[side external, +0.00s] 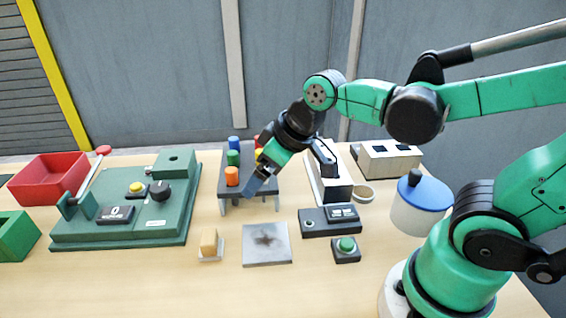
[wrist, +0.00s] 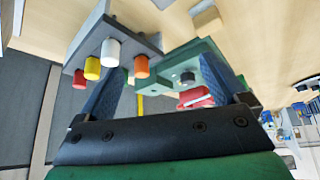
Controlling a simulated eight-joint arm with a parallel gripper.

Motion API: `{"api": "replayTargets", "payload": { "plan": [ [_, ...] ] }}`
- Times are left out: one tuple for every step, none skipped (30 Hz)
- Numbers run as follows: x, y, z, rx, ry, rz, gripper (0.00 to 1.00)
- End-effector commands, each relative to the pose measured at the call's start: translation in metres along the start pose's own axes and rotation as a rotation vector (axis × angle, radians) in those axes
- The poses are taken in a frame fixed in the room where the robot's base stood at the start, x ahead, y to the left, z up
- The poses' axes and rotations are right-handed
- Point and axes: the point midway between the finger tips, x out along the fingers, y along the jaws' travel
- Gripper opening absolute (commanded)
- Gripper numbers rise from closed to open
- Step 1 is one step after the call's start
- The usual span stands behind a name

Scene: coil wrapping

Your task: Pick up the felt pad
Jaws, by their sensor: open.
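A tan block (side external: 209,241), which looks like the felt pad, stands on a small pale base at the front of the table, left of a grey plate (side external: 280,255) with a dark smudge. The tan block also shows near the top edge of the wrist view (wrist: 207,20). My gripper (side external: 252,190) is in the air in front of the peg rack, above and to the right of the block and apart from it. In the wrist view my gripper (wrist: 160,72) has its two blue fingers spread wide with nothing held between them.
A grey rack (side external: 264,189) with coloured pegs stands close to my gripper. A green fixture (side external: 115,235) with a lever is at left, beside a red bin (side external: 40,180). A black control box (side external: 318,228) and green button (side external: 346,245) lie right of the plate.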

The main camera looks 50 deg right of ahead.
Motion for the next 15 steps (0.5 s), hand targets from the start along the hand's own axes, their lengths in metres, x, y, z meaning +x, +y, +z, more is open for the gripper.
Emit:
{"api": "replayTargets", "payload": {
  "plan": [
    [0.010,-0.008,-0.007,-0.063,-0.021,-0.034,0.92],
    [0.016,-0.013,-0.010,-0.101,-0.034,-0.054,0.92],
    [0.024,-0.020,-0.014,-0.151,-0.049,-0.082,0.92],
    [0.030,-0.024,-0.015,-0.188,-0.061,-0.101,0.92],
    [0.036,-0.029,-0.017,-0.223,-0.070,-0.122,0.92],
    [0.044,-0.035,-0.018,-0.269,-0.082,-0.147,0.92],
    [0.050,-0.040,-0.019,-0.301,-0.090,-0.165,0.92],
    [0.056,-0.044,-0.020,-0.330,-0.097,-0.183,0.92],
    [0.062,-0.049,-0.020,-0.366,-0.105,-0.203,0.92],
    [0.067,-0.053,-0.020,-0.390,-0.110,-0.216,0.92],
    [0.070,-0.056,-0.019,-0.411,-0.114,-0.229,0.92],
    [0.075,-0.059,-0.019,-0.433,-0.118,-0.243,0.92],
    [0.077,-0.061,-0.019,-0.449,-0.121,-0.251,0.92],
    [0.080,-0.063,-0.018,-0.459,-0.124,-0.258,0.92],
    [0.082,-0.065,-0.018,-0.471,-0.126,-0.264,0.92]
  ]
}}
